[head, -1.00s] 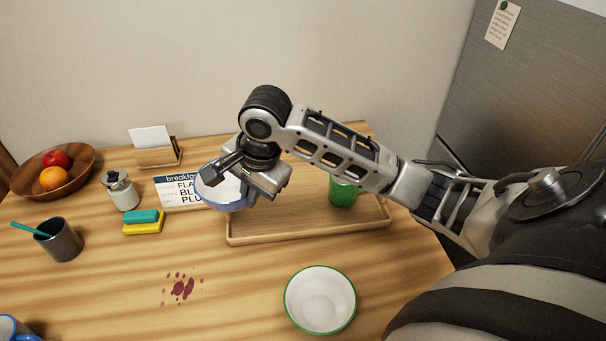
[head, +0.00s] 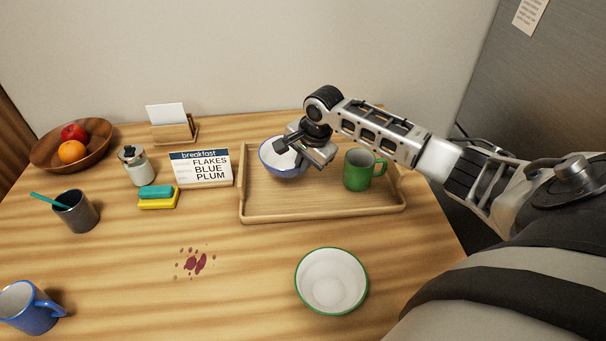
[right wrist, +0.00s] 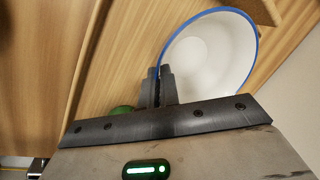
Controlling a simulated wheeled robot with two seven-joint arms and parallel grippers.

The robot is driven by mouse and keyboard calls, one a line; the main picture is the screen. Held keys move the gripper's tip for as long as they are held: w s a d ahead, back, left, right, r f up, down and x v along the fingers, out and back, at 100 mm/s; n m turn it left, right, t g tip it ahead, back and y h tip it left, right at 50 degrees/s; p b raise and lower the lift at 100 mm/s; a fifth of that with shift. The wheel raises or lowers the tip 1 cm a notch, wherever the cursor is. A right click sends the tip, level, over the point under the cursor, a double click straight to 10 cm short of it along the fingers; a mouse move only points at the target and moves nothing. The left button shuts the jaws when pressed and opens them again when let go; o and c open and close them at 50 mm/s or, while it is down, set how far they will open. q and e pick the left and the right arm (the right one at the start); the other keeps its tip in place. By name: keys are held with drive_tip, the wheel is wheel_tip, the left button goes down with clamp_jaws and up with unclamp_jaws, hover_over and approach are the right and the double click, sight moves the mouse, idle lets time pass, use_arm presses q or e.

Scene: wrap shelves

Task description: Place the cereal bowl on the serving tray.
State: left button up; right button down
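The blue-rimmed white bowl (head: 277,164) is over the left part of the wooden serving tray (head: 322,213). I cannot tell whether its base touches the tray. My right gripper (head: 303,157) is shut on the bowl's near right rim. In the right wrist view the fingers (right wrist: 165,87) pinch the rim of the bowl (right wrist: 212,52), which looks empty. A second white bowl with a green rim (head: 332,281) stands on the table in front of the tray. My left gripper is not in view.
A green mug (head: 358,171) stands on the tray's right part. A breakfast card (head: 201,169) reads FLAKES, BLUE, PLUM. Left are a sponge (head: 157,198), a jar (head: 138,167), a dark cup (head: 76,212), a fruit bowl (head: 96,157) and a blue mug (head: 32,310). Dark red stains (head: 195,263) mark the table.

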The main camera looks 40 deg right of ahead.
drive_tip(key=shift+w+d+f, duration=0.1)
drive_tip(key=shift+d+f, duration=0.1)
drive_tip(key=shift+f, duration=1.5)
drive_tip(key=c, duration=1.6)
unclamp_jaws()
drive_tip(key=shift+f, duration=0.15)
drive_tip(key=shift+c, duration=0.2)
drive_tip(key=v, duration=1.2)
drive_tip(key=shift+p, duration=0.35)
